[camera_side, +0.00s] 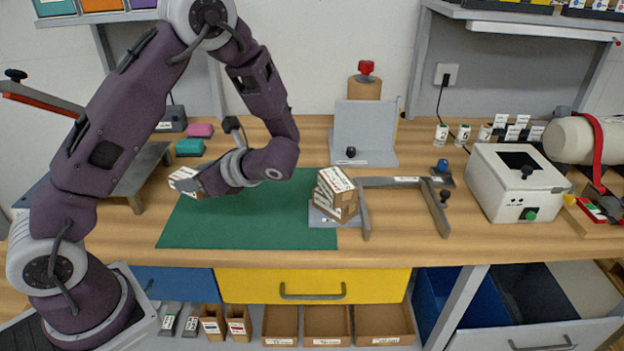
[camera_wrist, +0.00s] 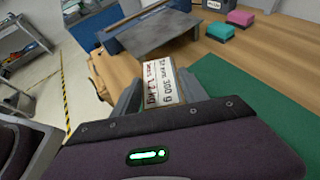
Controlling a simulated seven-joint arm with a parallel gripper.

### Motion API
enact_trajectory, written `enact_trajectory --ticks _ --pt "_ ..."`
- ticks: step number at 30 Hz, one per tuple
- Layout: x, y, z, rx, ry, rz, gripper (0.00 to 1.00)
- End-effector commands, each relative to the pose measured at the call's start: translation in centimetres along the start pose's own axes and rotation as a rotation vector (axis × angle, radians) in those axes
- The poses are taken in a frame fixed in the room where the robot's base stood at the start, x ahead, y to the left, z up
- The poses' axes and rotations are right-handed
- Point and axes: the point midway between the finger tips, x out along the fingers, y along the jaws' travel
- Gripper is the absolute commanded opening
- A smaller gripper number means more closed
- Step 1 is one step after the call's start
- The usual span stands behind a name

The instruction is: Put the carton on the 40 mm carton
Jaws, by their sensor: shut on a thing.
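My gripper (camera_side: 196,186) is shut on a small carton (camera_side: 183,177) with a white printed label, held out past the left edge of the green mat. In the wrist view this carton (camera_wrist: 158,80) sits between the grey fingers; its label shows "300 g" and "1.2 kg", the size figure is too blurred to be sure. A stack of cartons (camera_side: 336,193) stands on a grey plate (camera_side: 322,219) at the mat's right end, well to the right of my gripper. Its top carton (camera_side: 335,180) lies tilted. I cannot read which one is the 40 mm carton.
The green mat (camera_side: 240,225) is bare left of the stack. A grey frame (camera_side: 392,182) stands just right of the stack, a grey upright panel (camera_side: 362,128) behind. A low grey table (camera_side: 140,172) with pink and teal blocks nearby is at the left.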

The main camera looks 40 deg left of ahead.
Motion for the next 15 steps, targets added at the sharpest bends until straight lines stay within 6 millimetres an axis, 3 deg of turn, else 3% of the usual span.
enact_trajectory --ticks 5,10,15 --pt "-5.3 -5.7 -1.1 0.116 0.000 -0.256 0.00" --pt "-13.7 -11.2 -1.7 0.260 0.001 -0.564 0.00" --pt "-22.4 -14.3 -1.4 0.388 -0.001 -0.832 0.00"
